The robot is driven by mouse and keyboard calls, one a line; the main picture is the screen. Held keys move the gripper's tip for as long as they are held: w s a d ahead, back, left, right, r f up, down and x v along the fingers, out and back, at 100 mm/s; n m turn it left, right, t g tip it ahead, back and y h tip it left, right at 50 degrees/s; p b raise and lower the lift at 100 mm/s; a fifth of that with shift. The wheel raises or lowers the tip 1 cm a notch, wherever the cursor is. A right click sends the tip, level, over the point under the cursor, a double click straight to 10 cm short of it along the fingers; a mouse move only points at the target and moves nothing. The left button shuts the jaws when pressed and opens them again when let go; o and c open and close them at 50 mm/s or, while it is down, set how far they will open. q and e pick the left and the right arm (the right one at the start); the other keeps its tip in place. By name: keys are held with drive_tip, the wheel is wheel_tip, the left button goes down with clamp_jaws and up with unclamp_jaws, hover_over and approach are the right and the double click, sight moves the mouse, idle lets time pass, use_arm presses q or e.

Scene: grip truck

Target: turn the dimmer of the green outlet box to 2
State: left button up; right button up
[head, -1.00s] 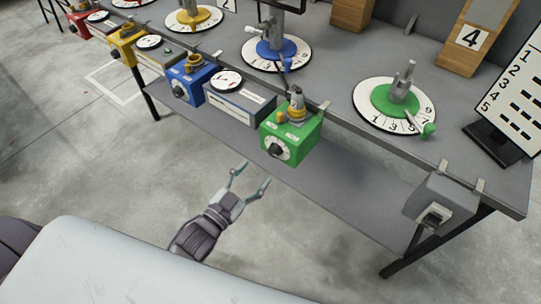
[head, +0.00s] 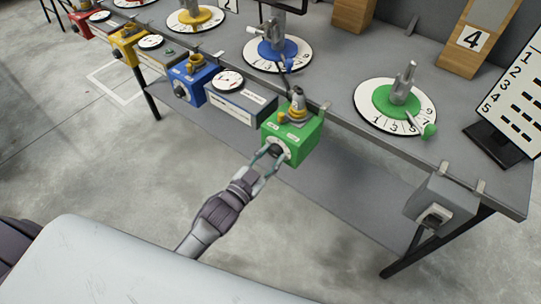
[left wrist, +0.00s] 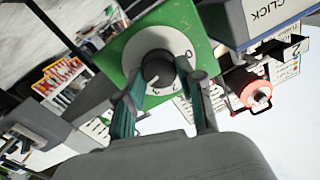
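The green outlet box (head: 293,136) hangs at the front edge of the table in the head view, with a dark round dimmer knob (head: 275,150) on its front face. In the left wrist view the knob (left wrist: 158,68) sits on a white numbered dial (left wrist: 135,50); its pale mark points to the lower left. My left gripper (head: 267,157) is at the knob. Its teal fingers (left wrist: 160,75) stand apart, one on each side of the knob, with their tips close to it. I cannot tell whether they touch it. My right gripper is not in view.
Blue (head: 190,80) and yellow (head: 124,46) boxes hang along the same edge to the left, with a grey meter box (head: 240,100) between blue and green. A grey box (head: 440,205) hangs at the right. A lower shelf (head: 340,195) lies beneath the table.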

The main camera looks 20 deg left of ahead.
use_arm(q)
drive_tip(key=c, duration=0.5)
drive_tip(key=n+p, duration=0.2)
drive_tip(key=n, duration=0.1)
drive_tip(key=shift+r, duration=0.15)
drive_tip(key=n+p, duration=0.2)
drive_tip(key=n, duration=0.1)
drive_tip(key=shift+a+n, duration=0.1)
drive_tip(key=shift+n, duration=0.3)
drive_tip(key=n+p, duration=0.1)
drive_tip(key=n, duration=0.3)
drive_tip(key=shift+g, duration=0.3)
drive_tip(key=shift+a+f+n, duration=0.1)
drive_tip(key=shift+f+n, duration=0.1)
drive_tip(key=shift+n, duration=2.1)
